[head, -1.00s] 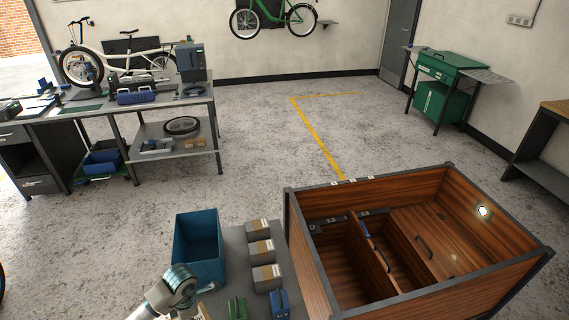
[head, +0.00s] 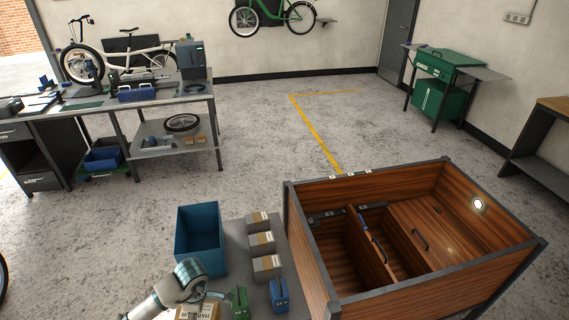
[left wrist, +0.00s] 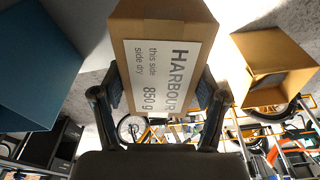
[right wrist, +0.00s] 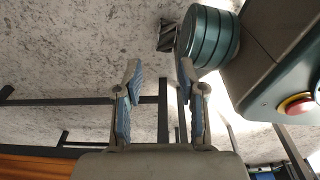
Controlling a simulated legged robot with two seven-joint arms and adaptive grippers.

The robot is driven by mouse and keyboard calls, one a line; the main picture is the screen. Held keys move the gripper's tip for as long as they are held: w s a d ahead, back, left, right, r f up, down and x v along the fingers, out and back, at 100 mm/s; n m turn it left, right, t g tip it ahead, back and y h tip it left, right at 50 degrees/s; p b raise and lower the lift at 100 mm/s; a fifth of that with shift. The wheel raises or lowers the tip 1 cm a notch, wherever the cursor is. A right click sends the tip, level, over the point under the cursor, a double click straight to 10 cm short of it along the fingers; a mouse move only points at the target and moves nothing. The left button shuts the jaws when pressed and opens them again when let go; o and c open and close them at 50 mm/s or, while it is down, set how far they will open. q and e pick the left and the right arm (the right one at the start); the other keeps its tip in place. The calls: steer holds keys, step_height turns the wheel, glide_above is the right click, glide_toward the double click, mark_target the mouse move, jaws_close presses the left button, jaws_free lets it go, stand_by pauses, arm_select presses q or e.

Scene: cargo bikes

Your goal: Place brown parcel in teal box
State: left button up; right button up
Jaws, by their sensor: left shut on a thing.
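The brown parcel (left wrist: 165,60) has a white label reading HARBOUR 850 g. My left gripper (left wrist: 162,92) is shut on it, one finger on each side. In the head view the parcel (head: 198,312) shows at the bottom edge, partly hidden by my left arm. The teal box (head: 198,240) is open-topped and stands at the left of the grey table, beyond my left gripper; it also shows at the left of the left wrist view (left wrist: 40,70). The parcel is outside the box. My right gripper (right wrist: 159,72) is open and empty above the floor; it is out of the head view.
Several boxed parcels (head: 262,243) stand in a row right of the teal box. A green item (head: 240,303) and a blue item (head: 279,295) stand in front of them. A large wooden cargo box (head: 430,190) with compartments is at the right.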

mark_target(206, 305)
arm_select(q)
steer(key=d+r+m, duration=0.1)
steer(key=m, duration=0.1)
steer(key=w+d+m, duration=0.1)
steer(key=m, duration=0.2)
steer(key=w+r+m+t, duration=0.1)
steer(key=m, duration=0.1)
steer(key=shift+d+r+m, duration=0.3)
steer(key=shift+d, duration=0.1)
steer(key=m, duration=0.2)
steer(key=d+r+m, duration=0.1)
steer(key=m, duration=0.1)
steer(key=d+r+m+h, duration=0.1)
steer(key=m, duration=0.1)
steer(key=shift+w+d+t, duration=0.1)
steer(key=shift+w+t, duration=0.3)
steer(key=m, duration=0.3)
steer(key=shift+w+d+r+h, duration=0.15)
steer(key=shift+d+r+h, duration=0.15)
steer(key=shift+d+r, duration=0.1)
steer(key=shift+d+r+m, duration=0.1)
steer(key=shift+d+m, duration=0.05)
steer(key=shift+m, duration=0.45)
arm_select(e)
steer(key=shift+w+a+r, duration=0.1)
steer(key=shift+w+a, duration=0.35)
steer(key=shift+w, duration=0.1)
